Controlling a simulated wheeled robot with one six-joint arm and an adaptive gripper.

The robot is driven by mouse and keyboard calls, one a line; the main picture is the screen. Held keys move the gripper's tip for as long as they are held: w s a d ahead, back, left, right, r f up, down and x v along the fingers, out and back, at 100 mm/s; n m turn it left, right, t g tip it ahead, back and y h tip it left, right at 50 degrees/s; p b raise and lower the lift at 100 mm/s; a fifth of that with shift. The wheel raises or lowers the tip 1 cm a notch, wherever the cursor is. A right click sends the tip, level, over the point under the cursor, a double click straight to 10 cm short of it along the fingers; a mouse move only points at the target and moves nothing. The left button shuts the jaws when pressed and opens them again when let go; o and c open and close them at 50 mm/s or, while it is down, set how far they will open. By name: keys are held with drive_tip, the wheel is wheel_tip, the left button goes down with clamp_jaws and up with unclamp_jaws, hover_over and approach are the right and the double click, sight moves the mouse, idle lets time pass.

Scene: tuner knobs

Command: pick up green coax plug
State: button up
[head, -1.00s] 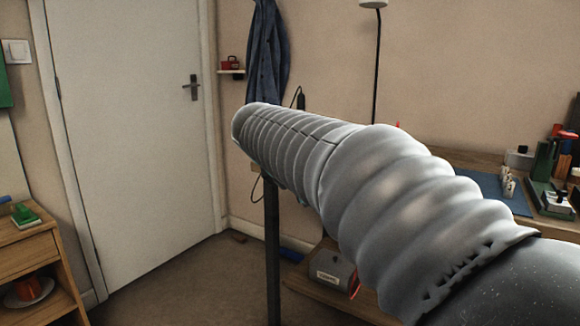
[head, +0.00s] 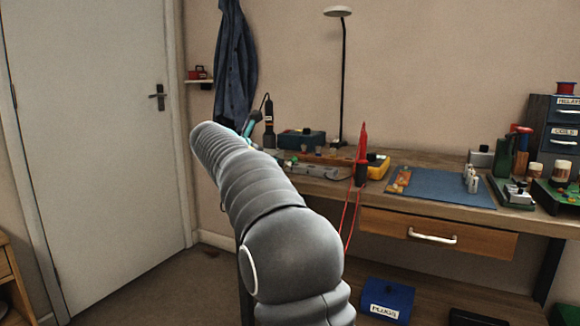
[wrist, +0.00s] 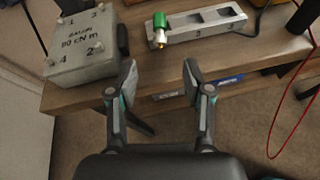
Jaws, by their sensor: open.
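The green coax plug (wrist: 159,22) has a green body and a gold end and shows in the wrist view. It is at the left end of a grey metal holder (wrist: 236,13) with rectangular slots, near the front edge of the wooden bench (wrist: 60,98). My gripper (wrist: 160,78) is open and empty, its two fingers apart. In the wrist image the plug lies above the gap between the fingertips, clear of both. In the head view I cannot make out the plug, and my arm hides much of that area.
A grey box (wrist: 84,48) marked with numbers stands left of the holder. Red cables (head: 348,215) hang off the bench front. A blue mat (head: 440,187) lies to the right, with a drawer (head: 436,232) below. A blue box labelled PLUGS (head: 386,297) stands lower down.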

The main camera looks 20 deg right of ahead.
sight(286, 165)
drive_tip(key=shift+b+x, duration=0.4)
drive_tip(key=shift+x, duration=3.3)
drive_tip(key=shift+a, duration=0.1)
clamp_jaws()
